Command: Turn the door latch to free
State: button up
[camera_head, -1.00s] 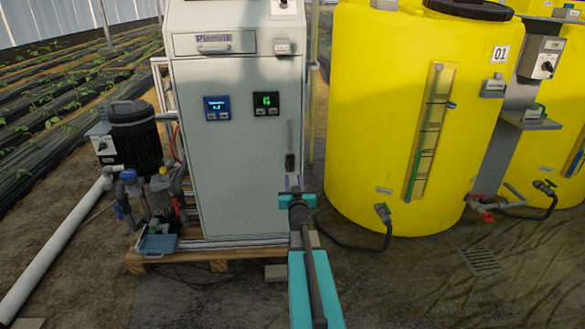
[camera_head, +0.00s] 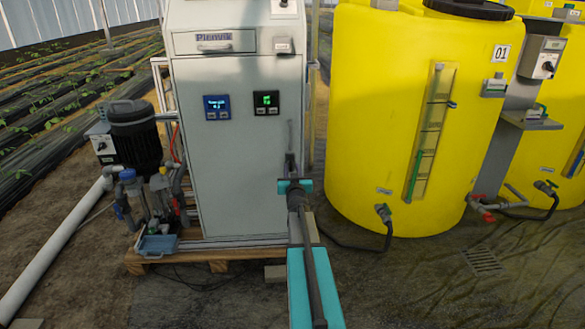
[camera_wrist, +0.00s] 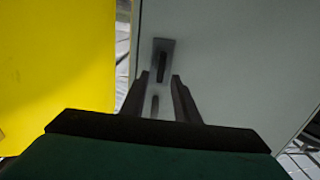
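The door latch (camera_head: 290,134) is a slim upright handle on the right edge of the pale grey cabinet door (camera_head: 240,165). Its lower end is hidden behind my gripper (camera_head: 291,166) in the head view. In the wrist view the latch (camera_wrist: 160,50) shows as a grey plate with a dark slot, with a paler bar reaching down from it. My gripper (camera_wrist: 157,84) is open there, with one finger on each side of the latch's lower part. I cannot tell whether either finger touches it.
A yellow tank (camera_head: 385,110) stands close to the right of the cabinet. A black pump (camera_head: 137,130) and pipework stand to the left. The cabinet rests on a wooden pallet (camera_head: 215,258). A dark hose (camera_head: 355,246) lies on the floor right of my arm.

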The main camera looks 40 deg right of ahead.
aim_at(293, 165)
jog(key=shift+x, duration=1.1)
grip_shut()
jog(key=shift+d, duration=0.55)
jog(key=shift+a, duration=0.3)
jog(key=shift+s+a, duration=0.1)
